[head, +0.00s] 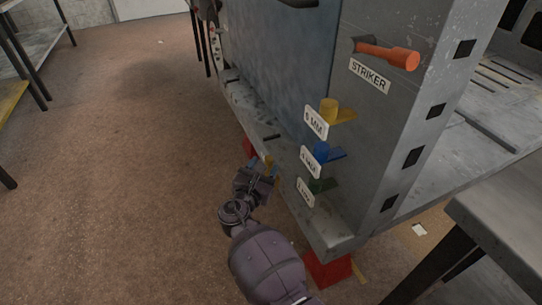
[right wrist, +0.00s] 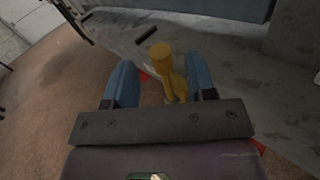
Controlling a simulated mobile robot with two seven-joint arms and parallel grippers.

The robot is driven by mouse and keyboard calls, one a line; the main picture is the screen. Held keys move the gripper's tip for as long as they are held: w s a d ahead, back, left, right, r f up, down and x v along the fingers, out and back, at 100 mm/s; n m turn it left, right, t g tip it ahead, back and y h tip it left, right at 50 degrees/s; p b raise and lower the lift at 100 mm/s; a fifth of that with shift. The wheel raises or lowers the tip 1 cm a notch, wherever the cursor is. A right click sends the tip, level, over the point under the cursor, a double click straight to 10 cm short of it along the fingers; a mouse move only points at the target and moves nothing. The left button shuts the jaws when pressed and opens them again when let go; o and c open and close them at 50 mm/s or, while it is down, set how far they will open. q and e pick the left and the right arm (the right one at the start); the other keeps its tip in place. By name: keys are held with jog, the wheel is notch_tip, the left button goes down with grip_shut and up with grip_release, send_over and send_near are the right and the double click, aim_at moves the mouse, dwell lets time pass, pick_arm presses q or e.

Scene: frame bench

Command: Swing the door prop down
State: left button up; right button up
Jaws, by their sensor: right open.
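The door prop appears to be the yellow piece (right wrist: 162,56) low on the bench frame, with a round knob and a short arm. In the right wrist view it lies between the two blue fingers of my open right gripper (right wrist: 160,78). I cannot tell whether either finger touches it. In the head view my right gripper (head: 261,172) is at the frame's lower edge and mostly hides the yellow piece (head: 268,162). The blue-grey door panel (head: 275,60) stands above it in the frame. My left gripper is not in view.
The grey end post (head: 380,120) carries an orange striker handle (head: 390,54) and yellow (head: 329,110), blue (head: 322,152) and green (head: 318,185) pegs with labels. A red foot (head: 328,268) is below. A grey table (head: 505,210) stands at right. The left floor is open.

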aim_at(267, 163)
jog(key=x, duration=0.2)
jog(key=b+x, duration=0.1)
jog(key=x, duration=0.1)
jog(key=shift+f, duration=0.3)
jog(key=shift+w+d+r, duration=0.15)
jog(key=shift+w+d, duration=0.05)
jog(key=shift+w, duration=0.2)
jog(key=shift+w+d+r, duration=0.1)
jog(key=shift+w+d, duration=0.15)
jog(key=shift+w, duration=0.15)
grip_shut()
